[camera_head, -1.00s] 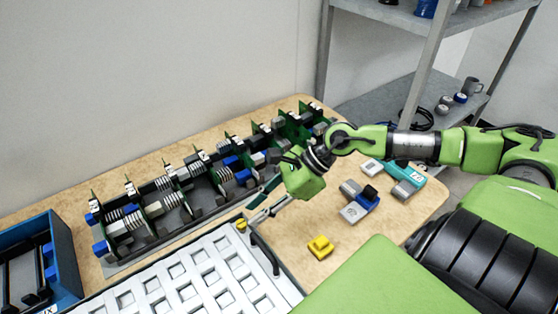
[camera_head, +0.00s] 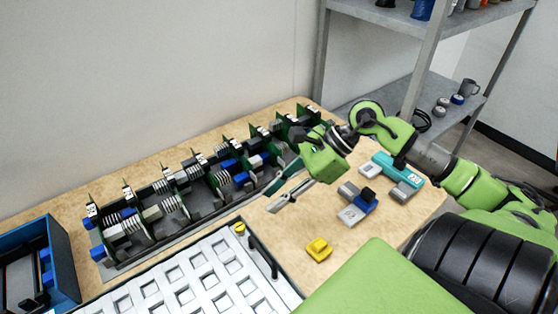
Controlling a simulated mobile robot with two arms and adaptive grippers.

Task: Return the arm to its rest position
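My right arm (camera_head: 455,172) comes in from the right in the head view, over the right part of the table. Its green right gripper (camera_head: 280,198) points left and down, above the bare wood between the rack of boards and the yellow block. I see nothing held in it. Its slim fingers lie close in line, and their gap is too small to judge. My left gripper is outside the view.
A rack of green circuit boards (camera_head: 190,190) runs along the table's back. A white grid tray (camera_head: 205,275) is in front. A yellow block (camera_head: 319,249), grey-blue connectors (camera_head: 357,203) and a teal device (camera_head: 398,169) lie right. A blue bin (camera_head: 66,262) is left, metal shelves (camera_head: 425,75) behind.

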